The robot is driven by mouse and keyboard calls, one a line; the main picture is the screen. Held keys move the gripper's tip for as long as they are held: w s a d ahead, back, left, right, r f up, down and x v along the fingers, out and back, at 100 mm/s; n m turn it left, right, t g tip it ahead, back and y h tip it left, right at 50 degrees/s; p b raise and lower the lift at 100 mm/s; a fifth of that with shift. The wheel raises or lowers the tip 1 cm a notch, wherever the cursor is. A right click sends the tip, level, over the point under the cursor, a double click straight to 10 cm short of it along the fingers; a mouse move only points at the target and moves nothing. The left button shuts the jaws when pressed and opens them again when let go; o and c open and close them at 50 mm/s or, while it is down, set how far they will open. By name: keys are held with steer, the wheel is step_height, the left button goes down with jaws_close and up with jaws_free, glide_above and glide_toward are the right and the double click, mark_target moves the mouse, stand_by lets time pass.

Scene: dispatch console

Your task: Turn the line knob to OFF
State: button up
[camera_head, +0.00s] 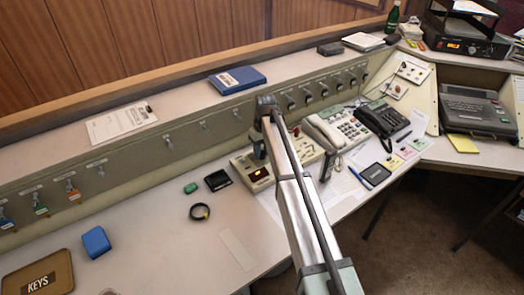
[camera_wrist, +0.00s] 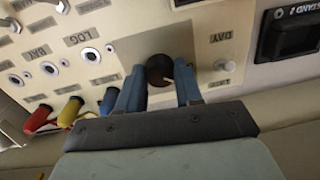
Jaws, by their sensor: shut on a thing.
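The mark points to the lower right in that view. My gripper (camera_wrist: 158,80) has its two blue fingers on either side of the knob, shut on it. The OFF marking cannot be read; fingers and gripper body cover part of the plate. In the head view my arm crosses the console and hides the knob; the cream panel (camera_head: 306,152) shows partly behind it.
The left desk has free room.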

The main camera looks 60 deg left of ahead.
mark_target(263, 151)
steer(key=shift+n, duration=2.1)
steer(key=o, duration=1)
steer(key=shift+o, duration=0.2)
steer(key=shift+r, duration=0.1)
step_height(263, 151, up, 14)
steer(key=shift+w+a+f, duration=0.15)
steer(key=shift+w+f, duration=0.05)
steer(key=shift+w, duration=0.15)
